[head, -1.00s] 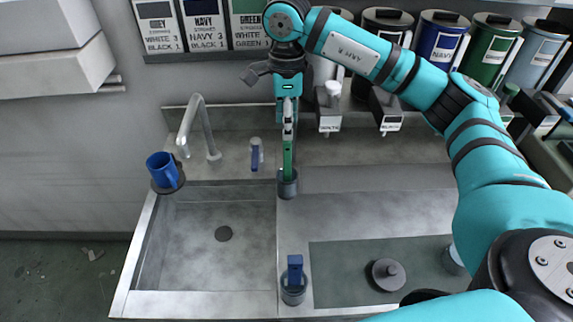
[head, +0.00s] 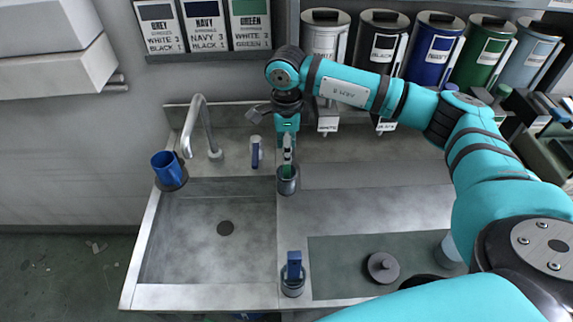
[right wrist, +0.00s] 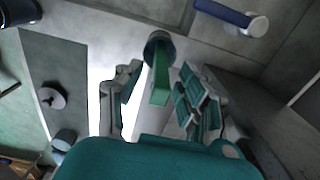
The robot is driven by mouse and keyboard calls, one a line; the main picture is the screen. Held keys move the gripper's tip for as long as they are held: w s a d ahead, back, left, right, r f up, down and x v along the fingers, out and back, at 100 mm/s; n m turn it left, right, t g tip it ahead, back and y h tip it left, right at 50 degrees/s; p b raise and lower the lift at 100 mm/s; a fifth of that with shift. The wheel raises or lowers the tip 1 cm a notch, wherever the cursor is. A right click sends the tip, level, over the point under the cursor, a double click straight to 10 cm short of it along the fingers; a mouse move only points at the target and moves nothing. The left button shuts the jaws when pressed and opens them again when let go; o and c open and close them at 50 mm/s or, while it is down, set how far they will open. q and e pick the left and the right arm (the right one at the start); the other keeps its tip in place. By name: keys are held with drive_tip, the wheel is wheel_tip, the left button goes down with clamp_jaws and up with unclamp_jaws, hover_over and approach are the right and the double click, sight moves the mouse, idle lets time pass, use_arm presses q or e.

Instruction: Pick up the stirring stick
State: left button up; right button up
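The stirring stick is a flat green stick standing in a small grey cup (head: 288,186) at the back of the counter, right of the sink. In the right wrist view the stick (right wrist: 161,86) lies between my fingers, with the cup (right wrist: 158,42) beyond it. My right gripper (head: 288,155) points down over the cup, around the upper part of the stick. In the right wrist view the right gripper (right wrist: 160,80) is open, with visible gaps between both fingers and the stick. The stick's lower end is hidden in the cup. My left gripper is out of view.
The sink basin (head: 190,240), a faucet (head: 203,125) and a blue mug (head: 166,167) are on the left. A second holder with a blue handle (head: 293,278) stands in front. A dark mat (head: 345,255) carries a round lid (head: 382,267). Labelled canisters (head: 383,45) line the back.

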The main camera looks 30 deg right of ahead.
clamp_jaws()
